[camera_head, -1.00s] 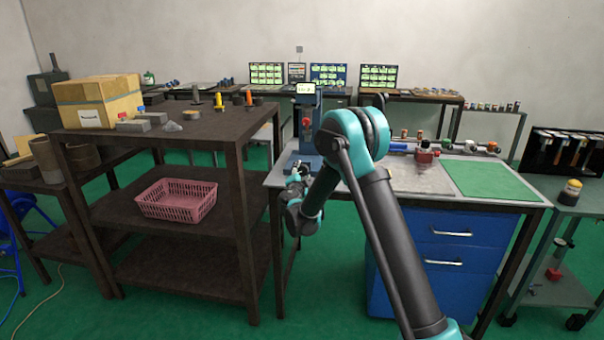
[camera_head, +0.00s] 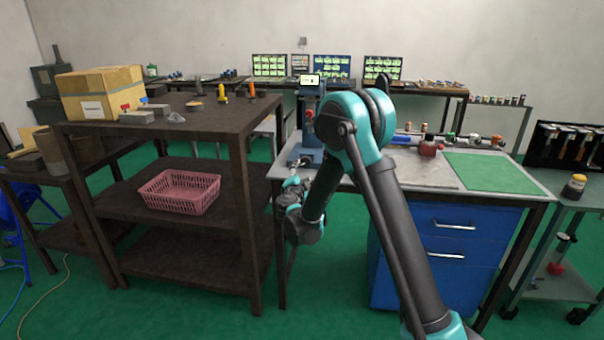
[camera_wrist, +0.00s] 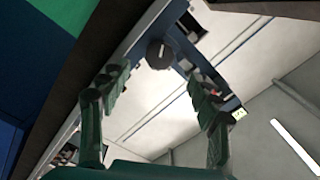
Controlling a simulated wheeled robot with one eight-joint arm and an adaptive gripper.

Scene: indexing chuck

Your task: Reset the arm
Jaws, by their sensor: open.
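My gripper (camera_wrist: 157,88) is open, with its two green fingers apart and nothing seen between them in the wrist view. In the head view my gripper (camera_head: 293,182) is small and partly hidden, low at the left front edge of the grey workbench (camera_head: 418,173). A blue upright machine (camera_head: 311,112) with a small lit screen stands on that bench just behind it. In the wrist view a dark round part (camera_wrist: 160,54) shows beyond the fingertips. I cannot tell from the picture how far off it is.
A brown shelf (camera_head: 225,127) with a cardboard box (camera_head: 100,92) on top and a pink basket (camera_head: 179,191) below stands at left. Blue drawers (camera_head: 445,250) are under the bench. A grey cart (camera_head: 575,205) is at right. Green floor is free in front.

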